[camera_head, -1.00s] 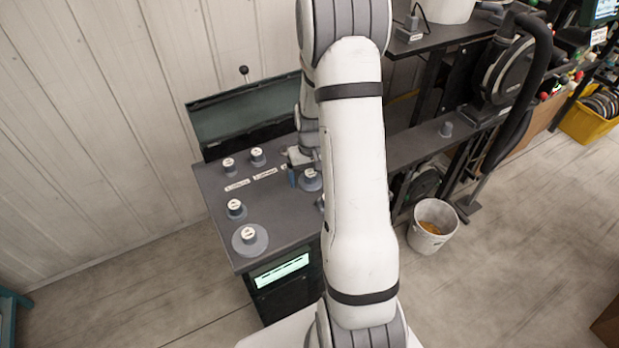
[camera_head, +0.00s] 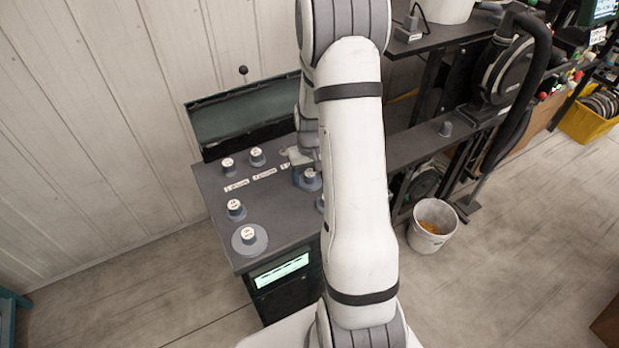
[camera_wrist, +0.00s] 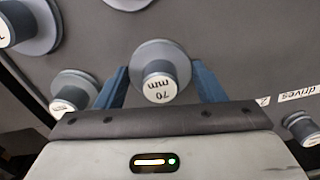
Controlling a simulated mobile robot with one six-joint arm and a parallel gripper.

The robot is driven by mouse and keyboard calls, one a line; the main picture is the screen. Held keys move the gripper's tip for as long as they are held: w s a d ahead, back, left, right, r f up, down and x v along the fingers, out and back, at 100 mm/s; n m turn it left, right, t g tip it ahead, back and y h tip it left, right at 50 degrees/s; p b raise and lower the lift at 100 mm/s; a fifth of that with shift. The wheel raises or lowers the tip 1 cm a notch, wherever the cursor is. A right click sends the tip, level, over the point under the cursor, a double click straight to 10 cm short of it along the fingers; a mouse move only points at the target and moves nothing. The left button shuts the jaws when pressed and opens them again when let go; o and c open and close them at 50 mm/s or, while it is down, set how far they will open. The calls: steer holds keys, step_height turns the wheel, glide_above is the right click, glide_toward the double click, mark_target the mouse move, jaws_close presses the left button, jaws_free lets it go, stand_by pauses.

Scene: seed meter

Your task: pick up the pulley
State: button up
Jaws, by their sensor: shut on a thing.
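A grey stepped pulley (camera_wrist: 160,70) with a white "70 mm" label, upside down in the wrist view, sits between my blue fingers. My gripper (camera_wrist: 160,77) is shut on it, one finger at each side of its round flange. In the head view the same pulley (camera_head: 310,179) is at the right part of the dark cabinet top (camera_head: 277,212), partly hidden by my arm. My gripper (camera_head: 299,171) is also partly hidden there. I cannot tell whether the pulley touches the top.
Several other pulleys stand on the top, including a wide one (camera_head: 249,239) near the front and a smaller one (camera_head: 236,209) behind it. Paper labels (camera_head: 264,174) lie along the middle. An open lid (camera_head: 243,112) stands behind. A white bucket (camera_head: 432,225) is on the floor at right.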

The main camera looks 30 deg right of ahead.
mark_target(310, 173)
step_height(310, 173, up, 10)
steer(key=shift+f+b, duration=0.25)
steer(key=shift+b, duration=0.4)
steer(key=shift+r+p, duration=1.4)
steer(key=shift+r, duration=1.05)
